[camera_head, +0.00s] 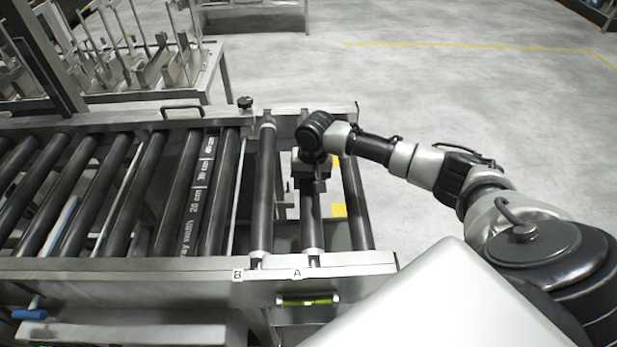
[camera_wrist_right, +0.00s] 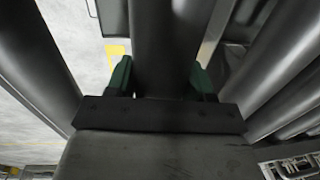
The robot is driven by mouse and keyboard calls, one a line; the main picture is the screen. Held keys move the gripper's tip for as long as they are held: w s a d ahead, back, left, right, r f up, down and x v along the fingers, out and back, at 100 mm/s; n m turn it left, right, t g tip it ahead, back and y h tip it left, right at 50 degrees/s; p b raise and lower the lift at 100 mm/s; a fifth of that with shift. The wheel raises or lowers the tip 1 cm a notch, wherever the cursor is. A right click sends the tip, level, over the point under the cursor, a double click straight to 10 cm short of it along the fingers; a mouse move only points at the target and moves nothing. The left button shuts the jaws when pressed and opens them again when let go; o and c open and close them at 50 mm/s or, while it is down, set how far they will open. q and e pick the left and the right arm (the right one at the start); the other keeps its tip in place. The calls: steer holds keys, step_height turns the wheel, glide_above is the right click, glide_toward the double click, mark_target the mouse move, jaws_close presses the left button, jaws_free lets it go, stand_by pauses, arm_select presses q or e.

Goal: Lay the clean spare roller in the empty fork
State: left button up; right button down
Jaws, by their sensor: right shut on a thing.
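My right gripper (camera_head: 312,184) is shut on a dark grey roller (camera_head: 310,226) around its middle, from above. In the right wrist view the roller (camera_wrist_right: 168,45) runs between the two green-padded fingers (camera_wrist_right: 158,80). The roller lies lengthwise across the conveyor frame, roughly parallel to its neighbours. Its near end is at the near rail (camera_head: 345,263), by the label A (camera_head: 297,273). Its far end is partly hidden by my wrist, and I cannot tell whether both ends are seated. Another roller (camera_head: 263,190) lies to its left, by label B (camera_head: 237,275). My left gripper is not in view.
A roller (camera_head: 356,205) lies close on the right. More rollers and a ruler-marked strip (camera_head: 197,190) fill the conveyor to the left. A black knob (camera_head: 245,102) and a handle (camera_head: 183,108) stand on the far rail. A rack (camera_head: 150,70) is behind. The floor at right is open.

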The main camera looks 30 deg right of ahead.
steer(key=shift+r, duration=0.1)
stand_by(0.3)
steer(key=shift+c, duration=2)
jaws_free()
steer(key=shift+o, duration=0.3)
steer(key=shift+s, duration=0.1)
steer(key=r, duration=0.7)
steer(key=d+r+b, duration=0.1)
steer(key=r, duration=0.2)
steer(key=shift+s+r, duration=0.2)
steer(key=shift+r, duration=0.15)
